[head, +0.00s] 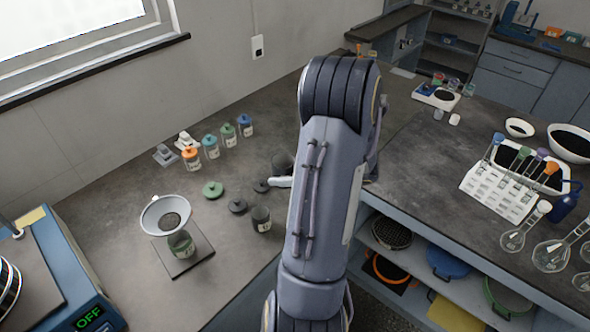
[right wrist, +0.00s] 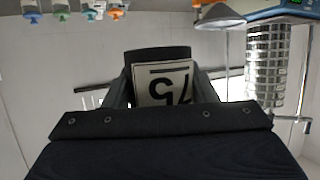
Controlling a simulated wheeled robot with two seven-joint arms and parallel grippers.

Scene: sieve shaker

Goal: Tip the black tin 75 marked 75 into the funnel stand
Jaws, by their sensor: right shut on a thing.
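My right gripper (head: 281,181) is shut on the black tin 75 (head: 282,162), just above the bench and mostly hidden behind my right arm. In the right wrist view the tin's white label (right wrist: 165,84) reads 75 upside down, between the two dark fingers. The bench jars also look inverted there, so the tin seems upright. The funnel stand has a pale funnel (head: 166,213) over a jar (head: 181,243) on a dark square base (head: 190,262), left of the tin. The funnel also shows in the right wrist view (right wrist: 219,14). My left gripper is not in view.
A second dark jar (head: 261,219) stands near the bench's front edge. Green (head: 213,189) and black (head: 238,206) lids lie between the funnel and the held tin. Several colour-capped jars (head: 211,147) stand behind. A blue device (head: 75,285) is at the left.

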